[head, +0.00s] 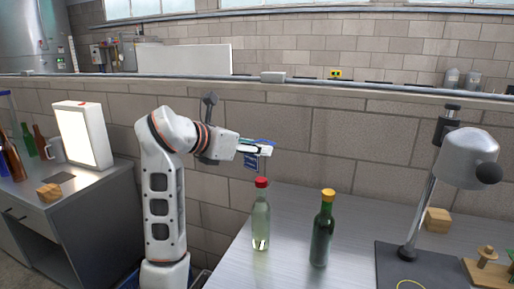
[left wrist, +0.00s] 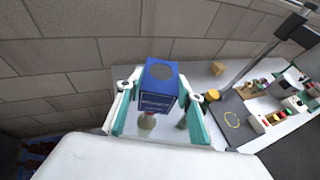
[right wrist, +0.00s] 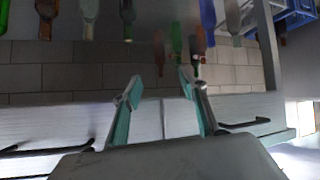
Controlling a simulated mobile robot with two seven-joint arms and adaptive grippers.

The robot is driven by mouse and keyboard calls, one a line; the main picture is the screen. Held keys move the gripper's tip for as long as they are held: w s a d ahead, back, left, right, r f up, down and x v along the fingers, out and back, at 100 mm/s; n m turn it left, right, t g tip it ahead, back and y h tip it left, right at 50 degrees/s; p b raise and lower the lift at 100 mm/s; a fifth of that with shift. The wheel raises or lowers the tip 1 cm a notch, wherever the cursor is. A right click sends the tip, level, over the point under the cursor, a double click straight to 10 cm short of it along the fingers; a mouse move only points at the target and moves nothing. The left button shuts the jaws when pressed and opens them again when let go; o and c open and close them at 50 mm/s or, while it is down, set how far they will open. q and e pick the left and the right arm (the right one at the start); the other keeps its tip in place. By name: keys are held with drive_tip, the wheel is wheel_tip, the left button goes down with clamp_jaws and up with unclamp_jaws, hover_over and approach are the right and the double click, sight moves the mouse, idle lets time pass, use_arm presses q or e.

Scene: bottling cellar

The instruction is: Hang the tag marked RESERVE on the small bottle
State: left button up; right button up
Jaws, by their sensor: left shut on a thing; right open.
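My left gripper (head: 262,147) is shut on a blue tag (head: 252,161), which hangs from its fingers above the red-capped bottle. The tag also shows between the fingers in the left wrist view (left wrist: 158,88); its printed word is too small to read. A pale clear bottle with a red cap (head: 261,222) stands upright on the metal table, below the tag and apart from it. A dark green bottle with a yellow cap (head: 322,235) stands upright to its right. My right gripper (right wrist: 158,83) is open and empty, away from the table bottles.
A grey lamp-like stand (head: 468,160) is at the table's right, near a wooden block (head: 437,219) and a wooden rack (head: 487,265). A light panel (head: 82,136) and more bottles stand on the left bench. Table between bottles and stand is clear.

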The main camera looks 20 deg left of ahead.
sight(257, 188)
use_arm(q)
wheel_tip(257, 188, down, 8)
drive_tip(key=b, duration=0.5)
use_arm(e)
drive_tip(key=f, duration=0.5)
drive_tip(key=shift+s+f, duration=0.25)
drive_tip(key=shift+s, duration=0.1)
use_arm(q)
drive_tip(key=shift+f, duration=0.1)
use_arm(e)
drive_tip(key=shift+s+f, duration=0.1)
drive_tip(key=shift+f, duration=0.1)
use_arm(q)
drive_tip(key=shift+a+f+b, duration=0.1)
drive_tip(key=shift+f+b, duration=0.35)
drive_tip(key=shift+f, duration=0.05)
use_arm(e)
drive_tip(key=shift+s+f, duration=0.15)
drive_tip(key=shift+f, duration=0.3)
use_arm(q)
drive_tip(key=shift+f, duration=0.3)
use_arm(e)
drive_tip(key=shift+s+f, duration=0.1)
drive_tip(key=shift+f, duration=0.2)
use_arm(q)
drive_tip(key=shift+f+b, duration=0.3)
drive_tip(key=shift+b, duration=0.1)
use_arm(e)
drive_tip(key=shift+s+f+g, duration=0.15)
drive_tip(key=shift+f+g, duration=0.15)
